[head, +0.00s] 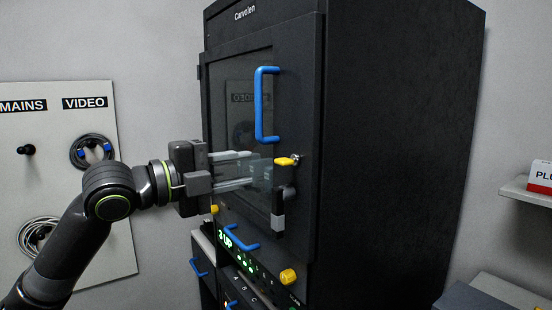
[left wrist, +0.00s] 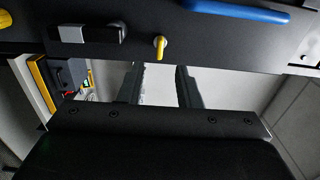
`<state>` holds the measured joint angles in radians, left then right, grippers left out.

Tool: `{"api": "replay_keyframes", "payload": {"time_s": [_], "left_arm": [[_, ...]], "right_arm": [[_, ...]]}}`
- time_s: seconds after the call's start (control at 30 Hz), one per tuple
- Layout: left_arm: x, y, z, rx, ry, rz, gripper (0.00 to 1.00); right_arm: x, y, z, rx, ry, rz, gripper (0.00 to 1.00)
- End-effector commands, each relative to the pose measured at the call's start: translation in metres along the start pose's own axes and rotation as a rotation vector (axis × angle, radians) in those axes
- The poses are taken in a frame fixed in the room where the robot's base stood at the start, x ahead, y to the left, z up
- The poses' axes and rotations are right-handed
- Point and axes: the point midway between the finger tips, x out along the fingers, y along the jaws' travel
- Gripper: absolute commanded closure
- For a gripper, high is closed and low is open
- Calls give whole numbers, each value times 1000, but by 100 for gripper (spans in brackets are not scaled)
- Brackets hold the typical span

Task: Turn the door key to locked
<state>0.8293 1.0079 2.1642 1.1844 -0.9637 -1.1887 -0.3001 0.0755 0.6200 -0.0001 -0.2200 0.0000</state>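The yellow door key (head: 286,161) sits in the lock of the black cabinet's door (head: 306,120), below the blue door handle (head: 259,105). Its yellow grip lies roughly level in the head view. My left gripper (head: 251,168) is open and empty in front of the door, left of the key, with its two fingers one above the other. In the left wrist view, the key (left wrist: 160,45) shows just beyond the gap between the open fingertips (left wrist: 159,68), apart from both. My right gripper is not in view.
A dark latch with a grey end (head: 278,222) hangs just below the key. A yellow knob (head: 288,276) and a lit green display (head: 230,240) are lower. A pegboard with coiled cables (head: 92,151) is at left. A shelf with a box (head: 540,176) is at right.

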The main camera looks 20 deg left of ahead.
Motion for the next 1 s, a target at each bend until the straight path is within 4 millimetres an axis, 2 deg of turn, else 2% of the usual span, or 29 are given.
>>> {"api": "replay_keyframes", "payload": {"time_s": [0.7,1.0], "left_arm": [[72,-1,0,-3,2,0,69],[82,1,0,0,0,2,69]], "right_arm": [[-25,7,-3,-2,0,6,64],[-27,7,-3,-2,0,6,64]]}}
